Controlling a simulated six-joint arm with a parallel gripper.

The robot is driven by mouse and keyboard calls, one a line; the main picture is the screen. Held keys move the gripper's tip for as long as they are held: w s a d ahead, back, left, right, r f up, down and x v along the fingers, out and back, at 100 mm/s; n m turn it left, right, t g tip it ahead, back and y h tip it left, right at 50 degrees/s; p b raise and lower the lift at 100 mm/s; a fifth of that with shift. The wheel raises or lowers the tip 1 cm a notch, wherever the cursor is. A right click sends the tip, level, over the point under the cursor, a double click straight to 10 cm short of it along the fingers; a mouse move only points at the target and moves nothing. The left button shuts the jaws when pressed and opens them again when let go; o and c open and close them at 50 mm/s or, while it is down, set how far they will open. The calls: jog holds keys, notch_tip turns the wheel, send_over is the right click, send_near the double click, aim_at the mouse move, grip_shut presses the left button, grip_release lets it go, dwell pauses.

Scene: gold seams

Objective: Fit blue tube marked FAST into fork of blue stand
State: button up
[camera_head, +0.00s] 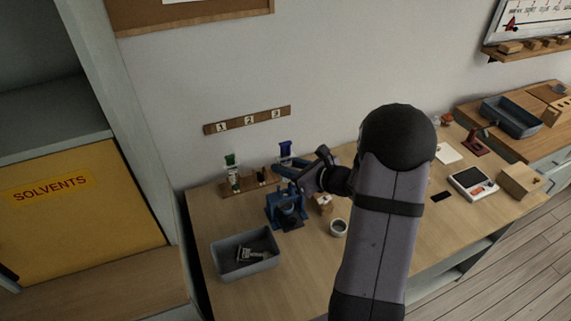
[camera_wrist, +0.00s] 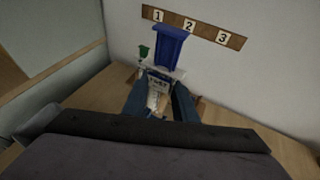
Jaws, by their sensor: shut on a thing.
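The blue-capped tube (camera_wrist: 158,82) stands roughly upright between my gripper's (camera_wrist: 160,106) two fingers in the wrist view. Its white label shows dark letters that seem to read FAST, and its blue cap is toward the wall. In the head view the tube (camera_head: 285,150) rises behind my gripper (camera_head: 283,169), above the back of the bench. My gripper is shut on it. The blue stand (camera_head: 287,206) is on the bench, below and in front of the gripper. Its fork is not clear. The tube's lower end is hidden, so I cannot tell whether it is clear of the rack.
A wooden rack (camera_head: 233,189) holds a green-capped tube (camera_head: 231,170), left of my gripper. A grey bin (camera_head: 225,262) stands front left and a pale ring (camera_head: 338,228) to the right of the stand. A number strip (camera_head: 248,120) is on the wall.

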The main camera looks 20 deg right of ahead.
jog(key=shift+f, duration=0.45)
jog(key=shift+f+b, duration=1.9)
jog(key=shift+b, duration=0.95)
dwell(3.1)
dwell(0.3)
jog(key=o, duration=1.1)
jog(key=shift+f+b, duration=0.2)
jog(key=shift+b, duration=0.15)
jog(key=shift+o, duration=0.8)
